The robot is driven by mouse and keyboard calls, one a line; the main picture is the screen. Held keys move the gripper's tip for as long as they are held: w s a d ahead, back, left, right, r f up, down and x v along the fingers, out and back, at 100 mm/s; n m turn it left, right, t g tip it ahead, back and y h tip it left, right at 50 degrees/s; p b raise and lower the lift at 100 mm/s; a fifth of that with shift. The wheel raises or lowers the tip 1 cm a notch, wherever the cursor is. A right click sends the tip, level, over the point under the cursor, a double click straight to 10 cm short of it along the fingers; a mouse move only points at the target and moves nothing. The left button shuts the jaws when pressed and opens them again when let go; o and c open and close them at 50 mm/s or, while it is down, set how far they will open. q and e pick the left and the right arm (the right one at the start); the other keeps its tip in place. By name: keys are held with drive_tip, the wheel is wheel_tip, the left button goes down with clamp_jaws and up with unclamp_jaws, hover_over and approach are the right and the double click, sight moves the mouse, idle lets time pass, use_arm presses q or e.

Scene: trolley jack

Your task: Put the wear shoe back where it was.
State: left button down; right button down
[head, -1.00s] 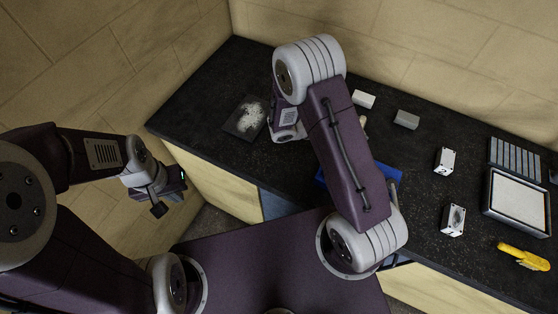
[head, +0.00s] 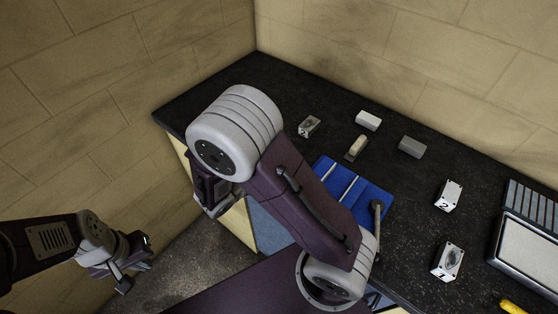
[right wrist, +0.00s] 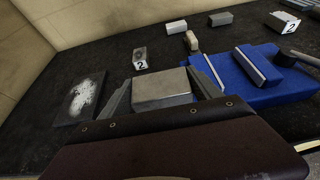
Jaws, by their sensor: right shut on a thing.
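A plain grey block, which looks like the wear shoe (right wrist: 162,86), is between the two fingers of my right gripper (right wrist: 160,94) in the right wrist view. The gripper is shut on it. In the head view my right gripper (head: 212,200) hangs at the left end of the bench, mostly hidden by my arm, and the block does not show. A blue fixture (head: 360,195) with pale bars lies to its right; it also shows in the right wrist view (right wrist: 232,78). My left gripper (head: 125,268) is off the bench at lower left; its jaw opening is unclear.
The black bench (head: 285,90) holds a white block (head: 368,120), a grey block (head: 412,147), a pale-handled tool (head: 356,148) and numbered blocks (head: 309,126) (head: 449,195) (head: 447,260). A dark plate with white powder (right wrist: 82,95) lies left of my right gripper. A lever (head: 377,215) stands beside the fixture.

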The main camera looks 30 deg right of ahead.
drive_tip(key=w+d+f, duration=0.1)
drive_tip(key=w+f, duration=0.1)
drive_tip(key=w, duration=0.1)
drive_tip(key=w+d+f, duration=0.2)
drive_tip(key=w, duration=0.1)
drive_tip(key=w+d+f+p, duration=0.1)
drive_tip(key=w+f, duration=0.1)
drive_tip(key=w, duration=0.1)
drive_tip(key=shift+w+d, duration=0.15)
drive_tip(key=shift+w, duration=0.1)
drive_tip(key=shift+w+d+f, duration=0.15)
drive_tip(key=shift+w+f, duration=0.05)
drive_tip(key=shift+w, duration=0.05)
drive_tip(key=shift+f+p, duration=0.5)
drive_tip(key=shift+f, duration=1.5)
drive_tip(key=shift+f, duration=0.15)
drive_tip(key=shift+c, duration=0.7)
unclamp_jaws()
drive_tip(key=shift+s, duration=0.1)
